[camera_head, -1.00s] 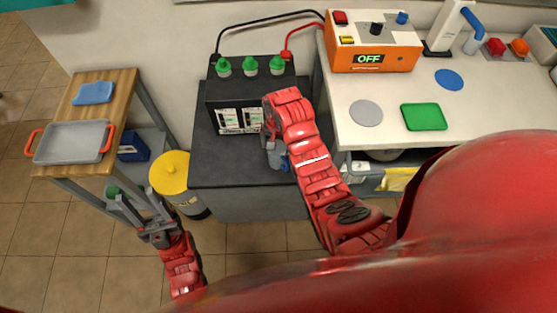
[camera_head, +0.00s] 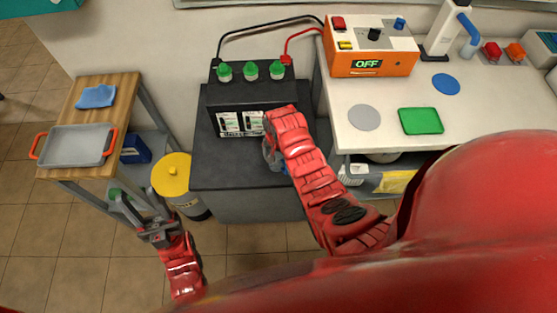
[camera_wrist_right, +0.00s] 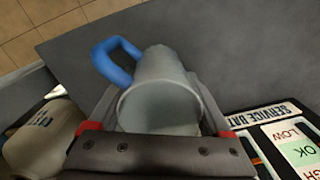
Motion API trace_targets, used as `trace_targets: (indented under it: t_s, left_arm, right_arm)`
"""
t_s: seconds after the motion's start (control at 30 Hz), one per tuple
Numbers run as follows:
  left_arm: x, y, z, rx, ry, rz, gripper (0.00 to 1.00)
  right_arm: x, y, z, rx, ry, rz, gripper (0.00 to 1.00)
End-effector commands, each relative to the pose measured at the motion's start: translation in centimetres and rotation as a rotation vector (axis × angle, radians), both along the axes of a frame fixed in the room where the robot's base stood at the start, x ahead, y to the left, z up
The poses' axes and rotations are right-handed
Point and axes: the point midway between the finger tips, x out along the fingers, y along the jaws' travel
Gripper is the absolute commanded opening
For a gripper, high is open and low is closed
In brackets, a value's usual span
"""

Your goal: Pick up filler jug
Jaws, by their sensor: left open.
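The filler jug (camera_wrist_right: 160,98) is grey with a blue handle (camera_wrist_right: 115,60). In the right wrist view its open mouth faces the camera, between the fingers of my right gripper (camera_wrist_right: 152,100). A finger lies on each side of it, but whether they press on it is unclear. In the head view my right arm hides most of the jug beside the black battery (camera_head: 240,115). My right gripper (camera_head: 272,152) is there, low over the dark bench. My left gripper (camera_head: 142,212) is open and empty, in front of the wooden-topped cart.
The dark bench (camera_head: 215,175) carries the battery with green caps. An orange charger (camera_head: 370,50) stands on the white table (camera_head: 400,88) to the right. A yellow-lidded drum (camera_head: 172,175) and the cart (camera_head: 112,95) with a grey tray (camera_head: 75,146) stand left.

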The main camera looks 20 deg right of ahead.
Motion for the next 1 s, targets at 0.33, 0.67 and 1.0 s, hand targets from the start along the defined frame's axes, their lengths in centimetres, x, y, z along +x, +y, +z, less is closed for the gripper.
trace_targets:
  t_s: [0.33,0.67,1.0]
  left_arm:
    - [0.0,0.0,0.0,0.0,0.0,0.0,0.5]
    - [0.0,0.0,-0.2,0.0,0.0,0.0,0.5]
    - [0.0,0.0,-1.9,0.0,0.0,0.0,0.5]
  right_arm:
    - [0.0,0.0,0.0,0.001,-0.001,0.0,0.26]
    - [0.1,0.0,0.3,0.001,-0.004,0.0,0.25]
    - [-0.5,0.4,3.5,0.001,-0.008,0.002,0.25]
